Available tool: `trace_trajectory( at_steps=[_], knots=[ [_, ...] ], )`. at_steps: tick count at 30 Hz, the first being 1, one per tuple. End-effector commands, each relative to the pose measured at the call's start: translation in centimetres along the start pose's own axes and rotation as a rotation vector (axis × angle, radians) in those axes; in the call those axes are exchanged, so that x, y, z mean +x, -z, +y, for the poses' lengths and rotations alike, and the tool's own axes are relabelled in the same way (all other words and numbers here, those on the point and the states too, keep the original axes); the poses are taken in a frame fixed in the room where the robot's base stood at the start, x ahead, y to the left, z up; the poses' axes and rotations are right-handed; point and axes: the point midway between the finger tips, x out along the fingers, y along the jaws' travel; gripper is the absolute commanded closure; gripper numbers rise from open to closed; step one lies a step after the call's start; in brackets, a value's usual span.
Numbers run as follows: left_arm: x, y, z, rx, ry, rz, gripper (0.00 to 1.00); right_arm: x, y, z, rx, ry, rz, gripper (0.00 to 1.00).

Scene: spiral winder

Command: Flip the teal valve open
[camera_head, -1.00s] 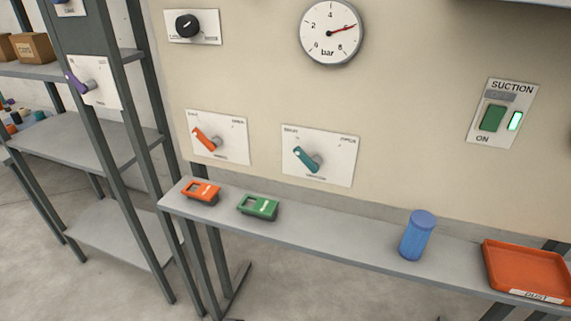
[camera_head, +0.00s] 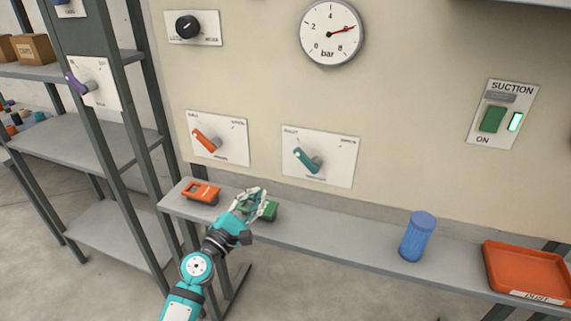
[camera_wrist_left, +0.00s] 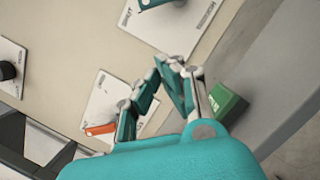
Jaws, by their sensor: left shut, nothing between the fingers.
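The teal valve (camera_head: 305,158) is a teal lever on a white plate (camera_head: 337,172) on the beige wall, between the orange lever and the suction switch. Its handle slants toward the upper left. In the left wrist view the teal lever (camera_wrist_left: 152,3) shows at the top edge, partly cut off. My left gripper (camera_head: 257,193) is shut and empty, below and to the left of the valve, apart from it, in front of the green object on the shelf. In the left wrist view its fingertips (camera_wrist_left: 166,62) come together. My right gripper is not in view.
The narrow shelf (camera_head: 335,235) below the wall carries an orange object (camera_head: 201,192), a green object (camera_head: 269,211), a blue cylinder (camera_head: 417,237) and an orange tray (camera_head: 525,270). An orange lever (camera_head: 206,141) is left of the valve. The wall before the valve is clear.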

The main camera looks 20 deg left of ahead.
Motion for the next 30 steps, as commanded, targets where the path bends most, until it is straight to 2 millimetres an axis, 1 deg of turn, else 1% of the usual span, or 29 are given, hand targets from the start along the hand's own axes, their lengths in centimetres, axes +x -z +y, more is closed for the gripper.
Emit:
trace_trajectory(
  at_steps=[5, 8, 10, 14, 16, 21, 23, 24, 27, 30],
  knots=[
    [0.1, 0.0, 0.0, 0.003, 0.001, -0.001, 1.00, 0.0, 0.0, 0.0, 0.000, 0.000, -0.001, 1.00],
    [0.8, -0.1, 0.0, 0.003, 0.001, -0.001, 1.00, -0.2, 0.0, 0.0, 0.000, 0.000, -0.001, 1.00],
    [1.7, -0.2, 0.1, 0.003, 0.000, -0.002, 1.00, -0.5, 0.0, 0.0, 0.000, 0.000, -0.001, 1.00],
    [4.2, -0.2, 0.1, 0.002, 0.000, -0.003, 1.00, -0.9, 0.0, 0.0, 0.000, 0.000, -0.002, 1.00],
    [5.7, -0.3, 0.1, 0.003, 0.001, -0.003, 1.00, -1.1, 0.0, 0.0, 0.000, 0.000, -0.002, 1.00],
    [9.4, -0.1, 0.0, 0.004, 0.001, -0.002, 1.00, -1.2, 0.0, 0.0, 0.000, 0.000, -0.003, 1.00],
    [10.5, -0.2, 0.0, 0.004, 0.001, -0.003, 1.00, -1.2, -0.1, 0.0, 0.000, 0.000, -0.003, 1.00],
    [10.5, -1.6, 0.3, 0.003, 0.004, -0.002, 1.00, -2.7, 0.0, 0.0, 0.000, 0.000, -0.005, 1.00],
    [10.7, -2.8, 0.3, 0.004, 0.003, -0.001, 1.00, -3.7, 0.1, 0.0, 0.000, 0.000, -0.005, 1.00],
    [10.8, -3.6, 0.1, 0.005, 0.003, -0.001, 1.00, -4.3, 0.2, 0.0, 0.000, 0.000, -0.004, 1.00]
  ],
)
